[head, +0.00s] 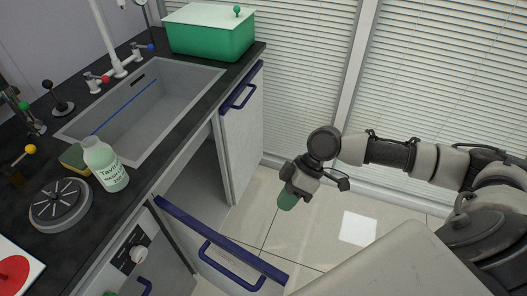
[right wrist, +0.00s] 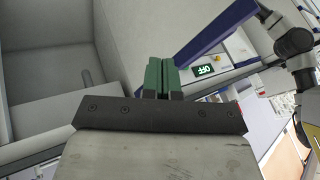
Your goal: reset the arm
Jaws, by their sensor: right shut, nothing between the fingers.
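My right arm comes in from the right in the head view. Its right gripper (head: 287,199) hangs over the floor, in front of the open cabinet under the sink, apart from everything. Its green fingers (right wrist: 162,76) are pressed together in the right wrist view, with nothing between them. My left gripper is not seen.
The open cabinet door (head: 222,262) with a blue edge juts out below the gripper. The dark counter (head: 88,212) holds a sink (head: 160,95), a bottle (head: 105,165) and a green box (head: 210,40). Bare floor (head: 320,235) lies under the arm.

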